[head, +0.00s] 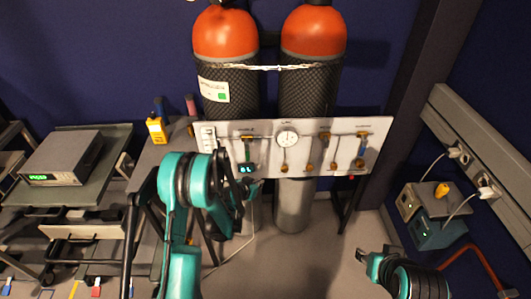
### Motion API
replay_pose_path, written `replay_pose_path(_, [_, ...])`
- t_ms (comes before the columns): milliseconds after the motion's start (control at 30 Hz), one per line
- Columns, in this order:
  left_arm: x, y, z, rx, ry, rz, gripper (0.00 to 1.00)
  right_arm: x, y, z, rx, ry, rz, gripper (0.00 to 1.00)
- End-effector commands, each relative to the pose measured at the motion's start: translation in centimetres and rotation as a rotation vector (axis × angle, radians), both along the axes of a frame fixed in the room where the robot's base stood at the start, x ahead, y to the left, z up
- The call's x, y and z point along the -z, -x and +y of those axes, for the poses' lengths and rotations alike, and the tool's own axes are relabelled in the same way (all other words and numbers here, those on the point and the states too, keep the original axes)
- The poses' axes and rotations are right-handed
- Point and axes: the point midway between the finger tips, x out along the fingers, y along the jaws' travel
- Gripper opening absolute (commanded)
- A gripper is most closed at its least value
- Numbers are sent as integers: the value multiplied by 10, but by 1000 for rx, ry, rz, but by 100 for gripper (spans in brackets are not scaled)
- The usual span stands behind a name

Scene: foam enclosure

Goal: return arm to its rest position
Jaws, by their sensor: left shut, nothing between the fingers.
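My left arm, teal and black, rises from the bottom in front of the gas panel. My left gripper (256,187) is shut and empty, in front of the lower edge of the pale panel (222,157), left of the grey cylinder base (292,207). Part of it is hidden behind my own arm links. My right arm shows at the bottom right. My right gripper (362,256) is small and dark there, over the floor, and its finger opening cannot be made out.
Two orange-topped gas cylinders (226,35) stand behind the panel. A cart (100,160) with a grey instrument (62,158) is at left. A yellow bottle (157,130) stands beside the panel. Boxes (437,231) and a wall rail (480,150) are at right. Some floor is clear between.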

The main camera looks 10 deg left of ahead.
Motion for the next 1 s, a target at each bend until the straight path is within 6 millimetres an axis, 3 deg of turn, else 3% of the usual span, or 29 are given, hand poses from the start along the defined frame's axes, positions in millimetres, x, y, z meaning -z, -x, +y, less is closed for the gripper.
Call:
replay_pose_path(167, [-2,0,0,0,0,1,0,0,0,0,0,0,0,40])
replay_pose_path(267, [-15,3,-2,-2,0,10,0,0,0,0,0,0,0,40])
replay_pose_path(467, [-80,27,-11,-20,1,66,0,0,0,0,0,0,0,40])
replay_pose_path(700, [-159,90,-22,-61,-7,148,0,0,0,0,0,0,0,40])
replay_pose_path(1000, [-215,199,-27,-133,-22,239,0,0,0,0,0,0,0,40])
